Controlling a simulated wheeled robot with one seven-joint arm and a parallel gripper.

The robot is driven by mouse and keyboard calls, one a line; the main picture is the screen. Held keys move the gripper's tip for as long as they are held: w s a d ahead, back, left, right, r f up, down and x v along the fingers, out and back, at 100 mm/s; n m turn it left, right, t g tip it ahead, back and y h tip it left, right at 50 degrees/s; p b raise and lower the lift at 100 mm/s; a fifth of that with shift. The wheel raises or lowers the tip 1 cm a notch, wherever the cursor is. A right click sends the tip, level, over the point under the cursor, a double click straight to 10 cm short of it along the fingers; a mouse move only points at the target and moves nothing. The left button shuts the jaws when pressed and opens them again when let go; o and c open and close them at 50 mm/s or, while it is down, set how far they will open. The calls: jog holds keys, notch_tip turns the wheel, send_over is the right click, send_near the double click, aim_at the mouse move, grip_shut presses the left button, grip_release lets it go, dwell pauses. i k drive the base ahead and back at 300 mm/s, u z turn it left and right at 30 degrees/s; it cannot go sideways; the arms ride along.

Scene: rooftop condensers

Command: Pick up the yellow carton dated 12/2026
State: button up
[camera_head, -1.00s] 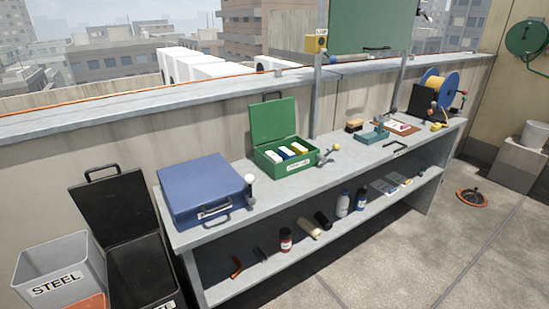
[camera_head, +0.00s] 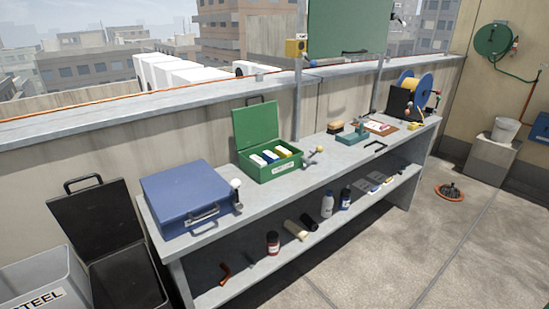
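A green case (camera_head: 270,170) stands open on the workbench, its lid raised at the back. Several small cartons lie in it in a row. One at the right end of the row looks yellow (camera_head: 283,153); others are white and blue (camera_head: 269,157). No date can be read at this size. My gripper is not in view.
A shut blue case (camera_head: 185,196) stands left of the green case on the bench (camera_head: 223,207). A ball-ended object (camera_head: 314,151) is close to its right. Bottles (camera_head: 327,205) and other items fill the lower shelf. Steel and black bins stand at left.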

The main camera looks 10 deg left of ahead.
aim_at(281, 152)
jog(key=z, duration=0.05)
jog(key=i, duration=1.4)
